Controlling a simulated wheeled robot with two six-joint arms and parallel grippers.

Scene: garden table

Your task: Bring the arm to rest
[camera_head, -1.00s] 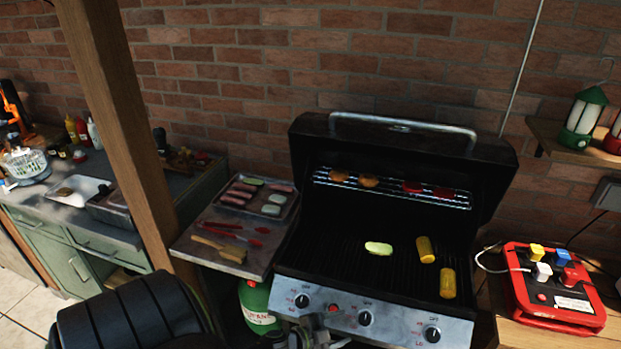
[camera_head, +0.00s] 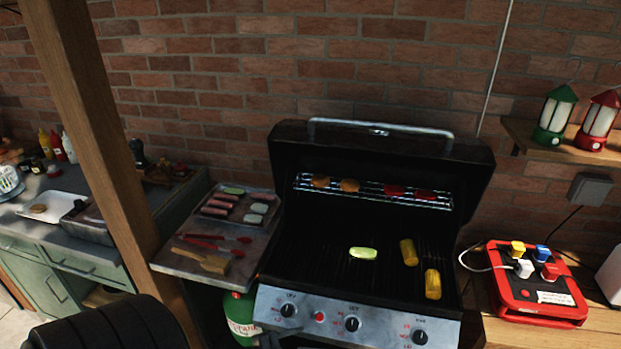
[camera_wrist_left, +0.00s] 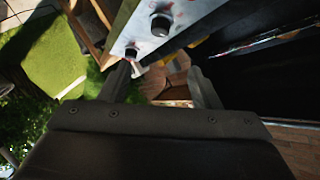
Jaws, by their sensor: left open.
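My left arm (camera_head: 110,325) shows as a dark rounded link at the bottom left of the head view; its gripper is out of that view. In the left wrist view my left gripper (camera_wrist_left: 160,80) is open, with its two dark fingers apart and nothing held between them. Beyond the fingers is the grill's silver front panel (camera_wrist_left: 150,35) with its black knobs. The grill (camera_head: 360,310) stands open in the head view, with a pale green slice (camera_head: 363,253) and two pieces of corn (camera_head: 409,252) on its grate. My right gripper is not in view.
A side shelf (camera_head: 170,262) left of the grill holds a food tray, red tongs and a wooden tool. A wooden post (camera_head: 105,150) rises left of it. A red box (camera_head: 535,310) with coloured plugs sits on the right. Green grass (camera_wrist_left: 50,55) shows below in the wrist view.

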